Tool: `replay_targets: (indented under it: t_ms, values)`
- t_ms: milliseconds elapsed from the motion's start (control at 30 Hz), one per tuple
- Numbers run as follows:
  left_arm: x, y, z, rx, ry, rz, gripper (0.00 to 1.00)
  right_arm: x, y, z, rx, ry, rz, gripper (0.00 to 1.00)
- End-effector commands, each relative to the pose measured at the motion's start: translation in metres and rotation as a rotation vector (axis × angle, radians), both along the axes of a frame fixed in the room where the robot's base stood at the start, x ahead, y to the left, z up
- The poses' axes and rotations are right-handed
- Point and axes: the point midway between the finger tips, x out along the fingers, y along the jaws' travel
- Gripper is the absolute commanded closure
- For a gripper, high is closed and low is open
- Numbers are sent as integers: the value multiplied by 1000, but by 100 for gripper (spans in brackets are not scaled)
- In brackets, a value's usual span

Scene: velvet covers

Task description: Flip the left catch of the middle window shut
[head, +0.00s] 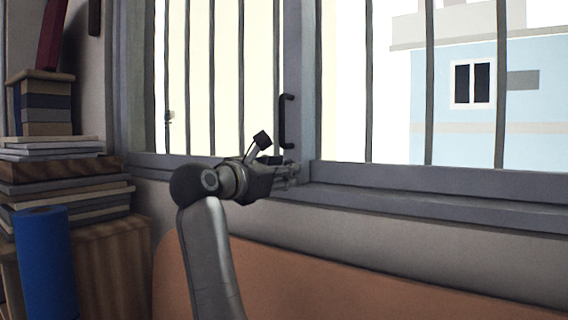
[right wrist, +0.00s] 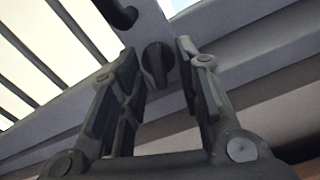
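The catch (right wrist: 158,64) is a dark round knob with a raised ridge, low on the grey window frame post in the right wrist view. It shows between the two fingers of my right gripper (right wrist: 159,52), which are spread apart and hold nothing. I cannot tell whether the fingers touch it. In the head view my right gripper (head: 290,175) is at the foot of the window's middle post (head: 298,80), just above the sill, and I cannot make out the catch there. My left gripper is not in view.
A dark pull handle (head: 286,122) stands on the post above my right gripper. Vertical bars (head: 369,85) cross the window. The grey sill (head: 430,202) runs right and is clear. Stacked books (head: 65,185) and a blue roll (head: 45,265) are at left. An orange-brown surface (head: 350,285) lies below.

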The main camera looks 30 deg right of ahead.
Motion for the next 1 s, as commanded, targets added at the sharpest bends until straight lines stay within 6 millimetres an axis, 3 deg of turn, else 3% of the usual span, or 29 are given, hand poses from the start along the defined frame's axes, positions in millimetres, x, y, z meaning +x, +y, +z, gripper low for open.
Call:
replay_targets:
  t_ms: [400,667,1000]
  values:
    - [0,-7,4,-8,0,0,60,5,-11,-1,0,0,0,68]
    - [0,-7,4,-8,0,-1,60,5,-11,-1,0,1,0,99]
    - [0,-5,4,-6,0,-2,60,5,-10,-1,-25,63,3,100]
